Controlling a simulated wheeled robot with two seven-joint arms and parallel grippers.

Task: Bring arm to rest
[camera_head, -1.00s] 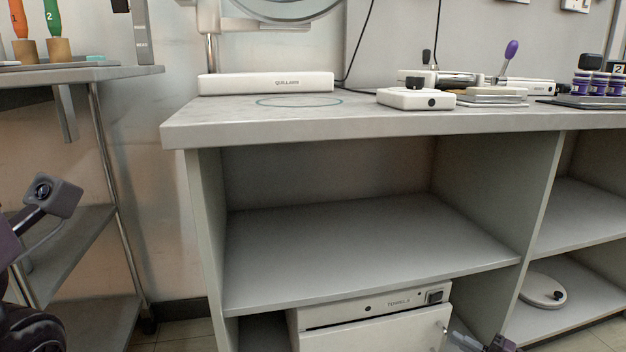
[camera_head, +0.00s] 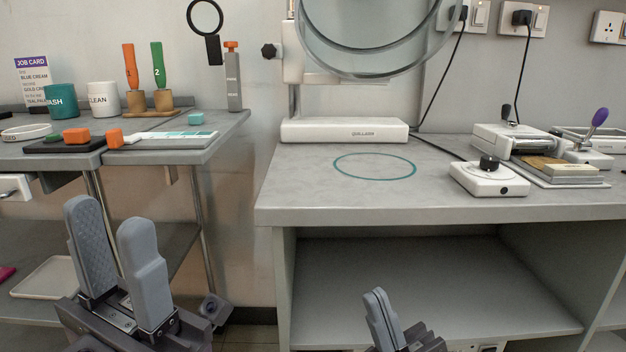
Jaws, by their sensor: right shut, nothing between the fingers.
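My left gripper (camera_head: 110,235) is in the lower left of the head view. Its two grey padded fingers stand up with a clear gap between them, and nothing is held. My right gripper (camera_head: 376,296) is at the bottom centre, in front of the open shelf of the grey bench. Its fingers are together and empty. Both grippers are in front of the furniture and appear apart from it. The rest of both arms is mostly out of view.
The grey bench (camera_head: 300,195) bears a teal ring mark (camera_head: 374,166), a white stand base (camera_head: 344,131) and a white knob box (camera_head: 487,178). A side table (camera_head: 228,130) at left holds cups and tools. A gap separates the two.

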